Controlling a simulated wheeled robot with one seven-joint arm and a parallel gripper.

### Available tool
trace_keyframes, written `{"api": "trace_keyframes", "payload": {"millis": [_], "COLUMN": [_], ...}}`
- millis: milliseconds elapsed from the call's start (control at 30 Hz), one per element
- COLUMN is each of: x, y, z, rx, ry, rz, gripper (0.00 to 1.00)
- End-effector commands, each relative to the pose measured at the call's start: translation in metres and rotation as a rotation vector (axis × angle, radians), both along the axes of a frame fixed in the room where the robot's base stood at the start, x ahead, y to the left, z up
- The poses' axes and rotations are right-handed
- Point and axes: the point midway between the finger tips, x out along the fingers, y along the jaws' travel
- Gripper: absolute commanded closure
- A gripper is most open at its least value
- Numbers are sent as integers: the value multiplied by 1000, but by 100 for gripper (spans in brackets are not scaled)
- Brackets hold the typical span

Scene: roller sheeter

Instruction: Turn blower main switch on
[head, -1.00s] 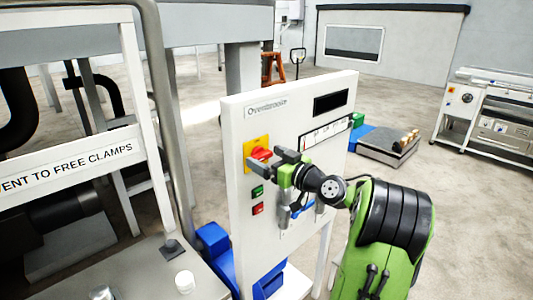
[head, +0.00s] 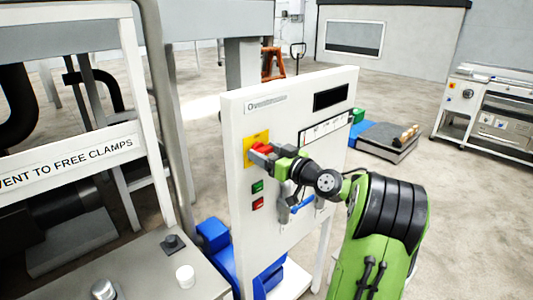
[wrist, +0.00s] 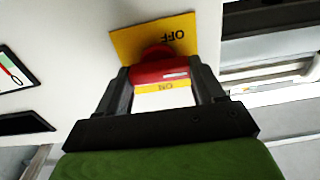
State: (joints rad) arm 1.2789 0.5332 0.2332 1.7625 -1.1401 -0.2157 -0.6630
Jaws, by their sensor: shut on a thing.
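The blower main switch is a red rotary knob (wrist: 160,68) on a yellow plate (wrist: 122,44) marked OFF and ON. In the head view the yellow plate (head: 249,146) is at the upper left of the white Overbrooke panel (head: 290,130). My gripper (head: 263,153) reaches the red knob from the right. In the wrist view my gripper's two fingers (wrist: 163,84) are one on each side of the red knob, shut on it. The knob's white mark shows toward the right. The fingers hide parts of the knob in the head view.
A green button (head: 257,187) and a red button (head: 257,203) sit below the switch. A blue handle (head: 303,205) is on the panel's lower part, beneath my arm.

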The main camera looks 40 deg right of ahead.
Motion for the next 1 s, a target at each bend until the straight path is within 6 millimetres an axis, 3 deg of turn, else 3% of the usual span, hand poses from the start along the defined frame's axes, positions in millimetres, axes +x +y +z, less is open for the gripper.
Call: {"api": "trace_keyframes", "payload": {"millis": [267,1000], "x": [0,0], "y": [-1,-4], "z": [0,1], "rx": [155,852], "ry": [4,24], "rz": [-1,-2], "gripper": [62,62]}}
